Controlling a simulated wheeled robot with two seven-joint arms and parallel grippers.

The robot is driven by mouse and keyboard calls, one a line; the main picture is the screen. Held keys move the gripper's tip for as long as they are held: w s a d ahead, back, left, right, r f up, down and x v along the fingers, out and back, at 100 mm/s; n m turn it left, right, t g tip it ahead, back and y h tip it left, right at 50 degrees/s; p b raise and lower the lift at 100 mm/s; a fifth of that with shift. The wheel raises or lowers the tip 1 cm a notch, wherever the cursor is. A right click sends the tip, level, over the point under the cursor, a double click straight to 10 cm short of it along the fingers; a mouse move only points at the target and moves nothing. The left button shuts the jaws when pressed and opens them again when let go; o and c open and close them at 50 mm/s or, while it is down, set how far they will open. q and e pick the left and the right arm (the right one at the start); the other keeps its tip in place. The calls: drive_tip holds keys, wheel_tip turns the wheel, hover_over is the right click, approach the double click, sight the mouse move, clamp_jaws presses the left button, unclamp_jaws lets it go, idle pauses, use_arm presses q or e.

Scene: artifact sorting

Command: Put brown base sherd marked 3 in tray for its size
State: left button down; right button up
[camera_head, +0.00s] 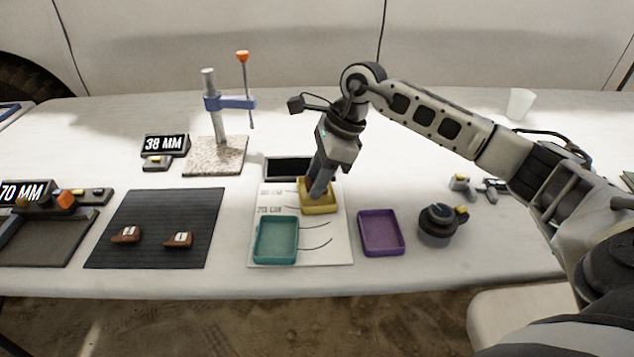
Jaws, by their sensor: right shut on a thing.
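My right gripper (317,193) points down into the yellow tray (321,211) at the back of the white card. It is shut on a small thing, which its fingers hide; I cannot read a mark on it. A teal tray (276,241) stands at the front left of the card, and a purple tray (381,234) stands to the right. Two brown sherds with white labels lie on the dark mat, a left one (126,235) and a right one (178,240). Their marks are too small to read surely. My left gripper is not in view.
The white card (341,253) bears printed size lines. A gauge stand (215,152) with a 38 MM display (165,144) stands behind the dark mat (152,208). A 70 MM display (27,192) is at far left. A dark round device (438,224) stands right of the purple tray.

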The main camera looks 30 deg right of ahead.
drive_tip(key=shift+f, duration=0.7)
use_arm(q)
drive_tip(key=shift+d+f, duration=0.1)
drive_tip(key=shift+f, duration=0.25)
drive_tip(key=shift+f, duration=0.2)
use_arm(e)
drive_tip(key=shift+f, duration=0.25)
drive_tip(key=o, duration=0.8)
drive_tip(key=shift+c, duration=0.2)
drive_tip(key=shift+r, duration=0.1)
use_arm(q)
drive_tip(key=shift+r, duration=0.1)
